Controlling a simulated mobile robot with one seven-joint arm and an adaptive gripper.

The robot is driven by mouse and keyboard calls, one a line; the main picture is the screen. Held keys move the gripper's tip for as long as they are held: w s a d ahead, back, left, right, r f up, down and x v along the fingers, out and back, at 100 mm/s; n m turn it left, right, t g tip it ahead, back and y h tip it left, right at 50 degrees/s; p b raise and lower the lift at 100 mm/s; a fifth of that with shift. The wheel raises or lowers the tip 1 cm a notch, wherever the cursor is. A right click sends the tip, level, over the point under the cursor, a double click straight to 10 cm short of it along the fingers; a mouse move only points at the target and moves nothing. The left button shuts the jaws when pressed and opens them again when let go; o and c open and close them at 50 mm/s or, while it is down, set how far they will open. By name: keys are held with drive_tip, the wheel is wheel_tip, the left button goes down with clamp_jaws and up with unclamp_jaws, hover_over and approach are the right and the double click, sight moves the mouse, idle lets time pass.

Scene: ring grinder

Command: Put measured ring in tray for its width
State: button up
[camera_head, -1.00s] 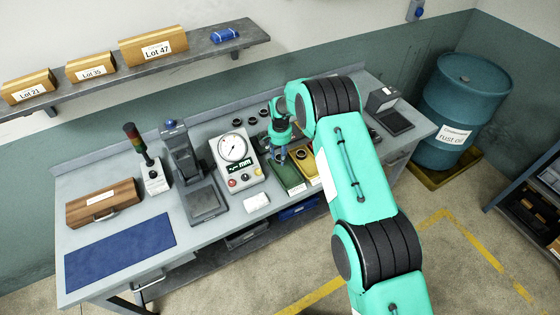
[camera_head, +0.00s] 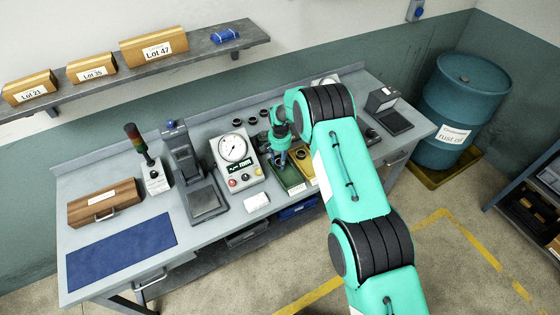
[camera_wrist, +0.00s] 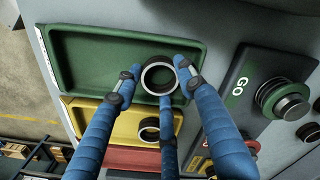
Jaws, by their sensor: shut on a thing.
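My gripper (camera_wrist: 160,82) has blue fingers shut on a dark ring with a bright inner edge (camera_wrist: 145,78). In the wrist view the ring is over the right part of the green tray (camera_wrist: 85,68); whether it touches the tray floor I cannot tell. In the head view my gripper (camera_head: 282,156) is above the green tray (camera_head: 291,184), near its back end. The yellow tray (camera_wrist: 103,119) beside it holds another dark ring (camera_wrist: 149,130). A red tray (camera_wrist: 120,158) lies beyond the yellow one, partly hidden by my fingers.
A dial gauge with an mm display (camera_head: 233,149) stands left of the trays. Several dark rings (camera_head: 251,120) lie at the back of the bench. A blue mat (camera_head: 120,246) lies far left.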

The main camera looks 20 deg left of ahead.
drive_tip(key=shift+f, duration=0.1)
drive_tip(key=o, duration=1)
drive_tip(key=shift+o, duration=0.2)
wheel_tip(320, 180, up, 12)
drive_tip(key=b, duration=0.2)
idle(0.5)
drive_tip(key=shift+r, duration=0.2)
